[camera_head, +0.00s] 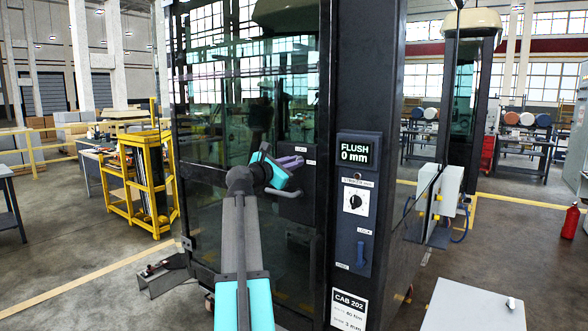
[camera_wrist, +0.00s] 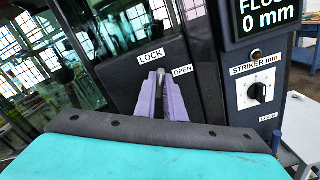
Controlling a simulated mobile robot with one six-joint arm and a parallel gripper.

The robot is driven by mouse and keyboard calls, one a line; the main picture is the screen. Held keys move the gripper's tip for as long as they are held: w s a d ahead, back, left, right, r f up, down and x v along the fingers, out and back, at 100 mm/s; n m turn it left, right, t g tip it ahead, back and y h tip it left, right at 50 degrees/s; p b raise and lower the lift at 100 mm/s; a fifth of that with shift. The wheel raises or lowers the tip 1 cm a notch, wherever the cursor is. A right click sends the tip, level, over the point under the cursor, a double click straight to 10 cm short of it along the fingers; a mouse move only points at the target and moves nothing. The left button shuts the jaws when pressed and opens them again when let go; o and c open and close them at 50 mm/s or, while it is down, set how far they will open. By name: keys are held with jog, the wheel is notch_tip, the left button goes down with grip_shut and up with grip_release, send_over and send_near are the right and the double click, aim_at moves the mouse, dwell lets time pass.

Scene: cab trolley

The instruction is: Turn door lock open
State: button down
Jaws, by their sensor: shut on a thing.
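The door lock is a dark plate (camera_head: 308,207) on the glass cab door, and it also shows in the wrist view (camera_wrist: 205,98). White labels read LOCK and OPEN, with OPEN to the right in the wrist view. A grey lock lever (camera_wrist: 160,75) stands between the labels, roughly upright in that view. My gripper (camera_head: 299,163) is at the lock plate, its purple fingers (camera_wrist: 160,84) shut on the lever from both sides. The fingers hide most of the lever. In the head view I cannot make out the lever's angle.
A dark post (camera_head: 365,110) right of the door carries a display (camera_head: 358,153) reading FLUSH 0 mm, a STRIKER mm dial (camera_head: 354,200) and a blue handle (camera_head: 361,252). A yellow cart (camera_head: 150,185) stands left. A pale grey surface (camera_head: 470,308) is at front right. Open floor lies left.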

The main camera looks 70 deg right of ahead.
jog(key=shift+s+f+m+b, duration=0.1)
jog(key=shift+f+m+b, duration=0.05)
jog(key=shift+m+b, duration=2.65)
jog(key=shift+s+f+m+b, duration=0.15)
jog(key=shift+m+b, duration=1.9)
jog(key=shift+m, duration=1.35)
jog(key=shift+w, duration=0.1)
jog(key=c, duration=1.8)
grip_release()
jog(key=shift+c, duration=0.2)
jog(key=shift+a, duration=0.15)
jog(key=b+v, duration=0.1)
jog(key=v, duration=1.2)
jog(key=shift+a+b, duration=0.25)
jog(key=shift+b, duration=0.1)
